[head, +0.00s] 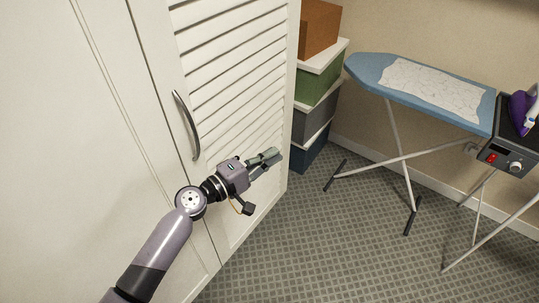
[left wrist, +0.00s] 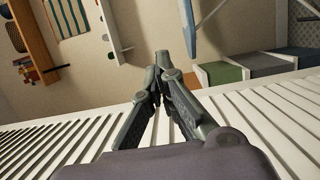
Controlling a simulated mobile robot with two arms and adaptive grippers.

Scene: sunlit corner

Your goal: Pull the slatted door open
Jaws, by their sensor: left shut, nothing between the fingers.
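The white slatted door (head: 232,62) stands upright in the white cabinet front, its slats running across. It looks flush with the plain panel (head: 85,150) to its left. A curved grey bar handle (head: 187,125) sits near the door's left edge. My left gripper (head: 276,156) is in front of the door's lower slats, right of and below the handle and apart from it. Its fingers are together and empty, pointing right. In the left wrist view the fingertips (left wrist: 163,58) meet, with the slats (left wrist: 270,125) alongside. My right gripper is not in view.
Stacked boxes (head: 318,85) stand just right of the door. An ironing board (head: 370,68) with a purple iron (head: 520,110) at its end is farther right, its legs spread on the floor. Checked carpet (head: 300,240) in front of the door is clear.

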